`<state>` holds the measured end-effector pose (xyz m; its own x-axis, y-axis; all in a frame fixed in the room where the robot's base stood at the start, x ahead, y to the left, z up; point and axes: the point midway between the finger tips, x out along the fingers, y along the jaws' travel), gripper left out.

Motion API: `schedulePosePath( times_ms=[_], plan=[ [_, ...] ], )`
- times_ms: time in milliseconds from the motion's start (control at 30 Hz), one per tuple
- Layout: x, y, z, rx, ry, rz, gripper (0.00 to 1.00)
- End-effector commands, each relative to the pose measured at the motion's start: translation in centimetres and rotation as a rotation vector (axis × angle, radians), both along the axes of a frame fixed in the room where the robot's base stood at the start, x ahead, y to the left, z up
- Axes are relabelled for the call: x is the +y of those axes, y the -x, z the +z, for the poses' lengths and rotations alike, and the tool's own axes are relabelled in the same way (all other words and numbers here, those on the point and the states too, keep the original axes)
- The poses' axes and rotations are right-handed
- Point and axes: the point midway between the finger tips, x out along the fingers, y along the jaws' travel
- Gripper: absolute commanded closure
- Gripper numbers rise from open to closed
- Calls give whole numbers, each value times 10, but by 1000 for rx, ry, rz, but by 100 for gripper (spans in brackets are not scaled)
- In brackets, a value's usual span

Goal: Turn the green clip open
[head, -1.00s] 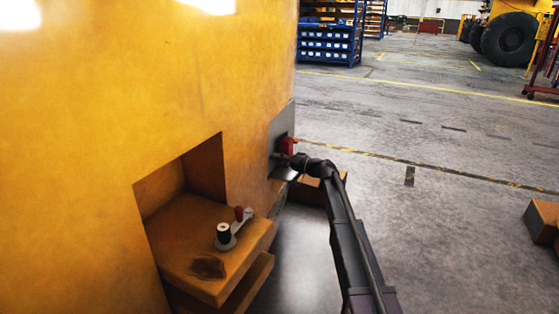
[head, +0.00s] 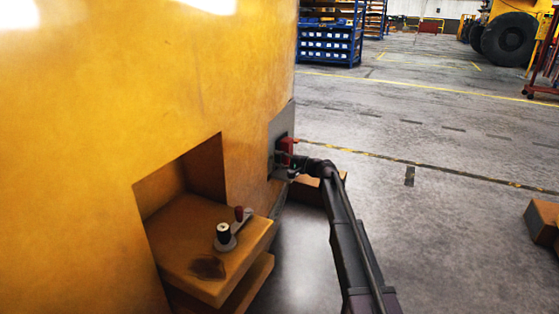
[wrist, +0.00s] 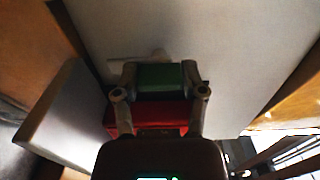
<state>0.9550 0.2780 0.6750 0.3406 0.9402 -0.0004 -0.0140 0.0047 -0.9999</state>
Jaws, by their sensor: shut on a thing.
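The green clip (wrist: 160,78) is in the middle of the wrist view, against a pale grey plate (wrist: 240,50). My gripper (wrist: 160,88) has one finger on each side of the clip and is shut on it. A red block (wrist: 150,116) lies just below the clip in that view, partly hidden by my gripper. In the head view, my gripper (head: 284,166) is at the grey plate (head: 280,125) on the side of the yellow casting, just below a red part (head: 287,146). The clip is too small there to make out clearly.
The large yellow casting (head: 90,110) fills the left. Its recessed ledge (head: 200,270) carries a small lever (head: 232,230) with a dark red knob. A brown block (head: 312,190) lies behind my arm, another (head: 543,222) at far right. The floor to the right is mostly open.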

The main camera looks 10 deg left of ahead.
Motion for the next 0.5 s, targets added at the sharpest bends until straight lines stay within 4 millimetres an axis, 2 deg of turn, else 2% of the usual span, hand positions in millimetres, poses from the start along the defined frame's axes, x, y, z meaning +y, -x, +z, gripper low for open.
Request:
schedulePosePath(
  times_ms=[33, 233, 267, 300, 333, 367, 500],
  plan=[
    [6, -3, 2, 3, -9, 1, 93],
    [6, -3, 2, 2, -8, 1, 93],
    [6, -3, 2, 2, -8, 1, 37],
    [6, -3, 2, 2, -8, 1, 25],
    [6, -3, 2, 2, -8, 1, 16],
    [6, -3, 2, 2, -7, 2, 11],
    [3, -2, 1, 1, -5, 1, 11]
  ],
)
